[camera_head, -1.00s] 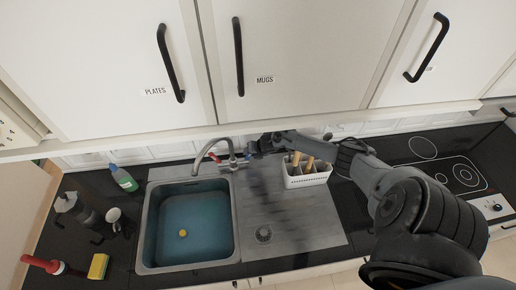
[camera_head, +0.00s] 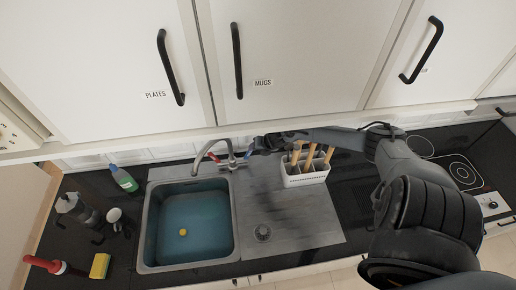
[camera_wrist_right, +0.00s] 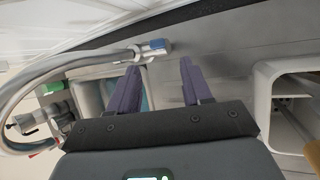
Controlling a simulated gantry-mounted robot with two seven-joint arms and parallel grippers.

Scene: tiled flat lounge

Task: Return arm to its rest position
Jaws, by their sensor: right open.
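My right arm comes in from the right in the head view and reaches left over the back of the counter. Its gripper (camera_head: 262,144) is near the tap (camera_head: 217,154), just under the wall cabinets; its fingers are hard to make out there. In the right wrist view the gripper (camera_wrist_right: 159,70) shows two purple fingers spread apart with nothing between them. The tap's curved spout (camera_wrist_right: 62,72) and blue-marked handle (camera_wrist_right: 155,45) are close by, left of and beyond the fingers. My left gripper is not in view.
A white caddy (camera_head: 304,179) with wooden-handled utensils stands below my forearm. Wall cabinets (camera_head: 290,50) hang above. The sink (camera_head: 190,225) holds a small yellow object. A green bottle (camera_head: 124,179), moka pot (camera_head: 74,207) and sponge (camera_head: 99,266) are at left; the hob (camera_head: 460,170) is at right.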

